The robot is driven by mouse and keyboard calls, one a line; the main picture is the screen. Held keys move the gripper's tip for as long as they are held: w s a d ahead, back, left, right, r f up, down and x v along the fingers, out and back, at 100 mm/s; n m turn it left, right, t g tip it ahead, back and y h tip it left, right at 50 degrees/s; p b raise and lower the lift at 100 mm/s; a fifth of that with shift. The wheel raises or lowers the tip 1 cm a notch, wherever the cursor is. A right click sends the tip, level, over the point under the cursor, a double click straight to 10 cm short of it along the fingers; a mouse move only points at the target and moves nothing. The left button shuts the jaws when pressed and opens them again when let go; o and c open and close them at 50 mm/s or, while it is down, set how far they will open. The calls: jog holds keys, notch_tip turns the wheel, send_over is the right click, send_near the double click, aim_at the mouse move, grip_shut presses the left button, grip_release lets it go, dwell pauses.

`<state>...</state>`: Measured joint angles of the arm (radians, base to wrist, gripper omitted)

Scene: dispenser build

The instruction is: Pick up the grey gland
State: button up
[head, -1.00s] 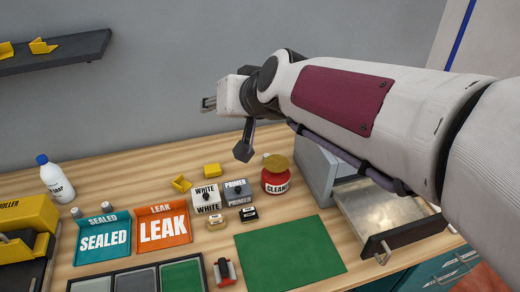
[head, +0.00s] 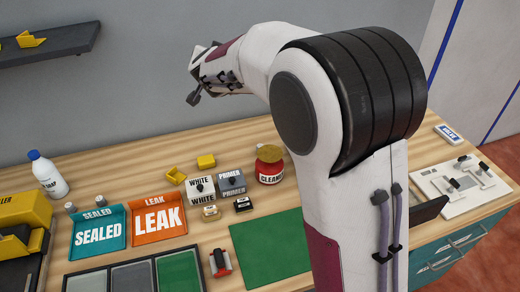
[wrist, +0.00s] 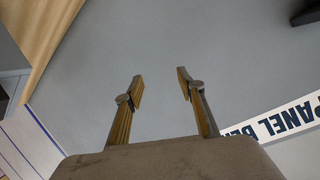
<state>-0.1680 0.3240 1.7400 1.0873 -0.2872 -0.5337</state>
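I cannot pick out the grey gland for certain. In the head view my gripper is high above the back of the bench, near the wall, away from all the objects.
An orange LEAK tray (head: 159,220), WHITE box (head: 201,188), PRIMER box (head: 231,181) and red CLEAN jar (head: 269,170) stand on the bench. A green mat (head: 268,250) lies in front. My arm hides the bench right of the mat. A shelf (head: 50,50) hangs at left.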

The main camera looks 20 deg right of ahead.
jog(key=w+d+f+m+g+h, duration=0.1)
jog(key=w+d+f+m+h, duration=0.3)
jog(key=f, duration=0.3)
jog(key=m+g+h, duration=0.3)
jog(key=g+h, duration=0.3)
jog(key=g, duration=0.2)
send_near(258, 147)
jog(key=w+d, duration=0.2)
jog(key=shift+d+f, duration=0.35)
jog(key=shift+s+f, duration=0.3)
jog(key=shift+f, duration=0.2)
jog(key=shift+d, duration=0.1)
jog(key=shift+x, duration=1.25)
jog(key=shift+d, duration=0.15)
